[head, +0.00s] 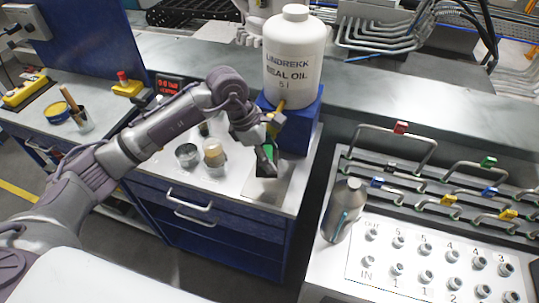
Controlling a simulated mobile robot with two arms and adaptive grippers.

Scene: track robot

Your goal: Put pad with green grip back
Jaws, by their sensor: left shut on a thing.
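The pad with the green grip (268,152) is in the head view, just in front of the blue stand at the right end of the workbench. My left gripper (266,147) is shut on it, and the gripper covers part of the grip. The dark part of the pad hangs down over a grey-brown flat patch (268,186) on the bench top. I cannot tell whether the pad touches the surface. My right gripper is not in view.
A white seal oil jug (294,62) stands on a blue stand (298,128) close behind my left gripper. Small cups (187,155) stand to the left on the bench. A grey bottle (343,212) stands on the panel with numbered fittings (425,275) at the right.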

